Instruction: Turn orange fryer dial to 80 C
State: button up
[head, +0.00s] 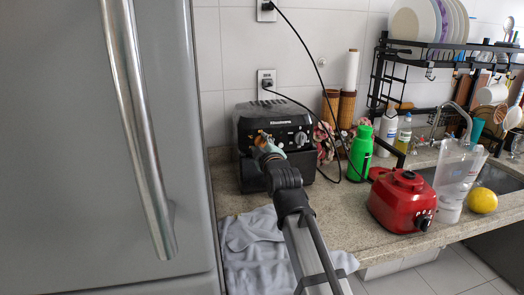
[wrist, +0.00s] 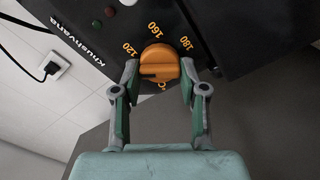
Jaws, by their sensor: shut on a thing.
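The orange fryer dial (wrist: 159,64) shows in the wrist view on the fryer's black front panel. The numbers 120, 160 and 180 are printed around it. A dark mark shows on the dial's lower left, but I cannot tell the exact setting. My gripper (wrist: 158,70) is shut on the dial, one finger on each side. The black fryer (head: 252,118) stands on the counter against the tiled wall in the head view. My gripper (head: 265,147) there reaches the left part of its panel and covers much of the dial.
Silver knobs (head: 300,138) sit right of my gripper on the panel. A green bottle (head: 361,153), a red blender base (head: 402,200) and a yellow fruit (head: 483,201) stand to the right. A grey cloth (head: 250,235) lies under my arm. The fridge (head: 185,100) borders the left.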

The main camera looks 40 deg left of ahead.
jog(key=n+b, duration=0.2)
jog(key=n, duration=0.4)
jog(key=shift+n, duration=0.3)
dwell(0.4)
jog(key=o, duration=1.1)
jog(key=shift+a, duration=0.1)
jog(key=shift+f, duration=0.1)
jog(key=v, duration=1.2)
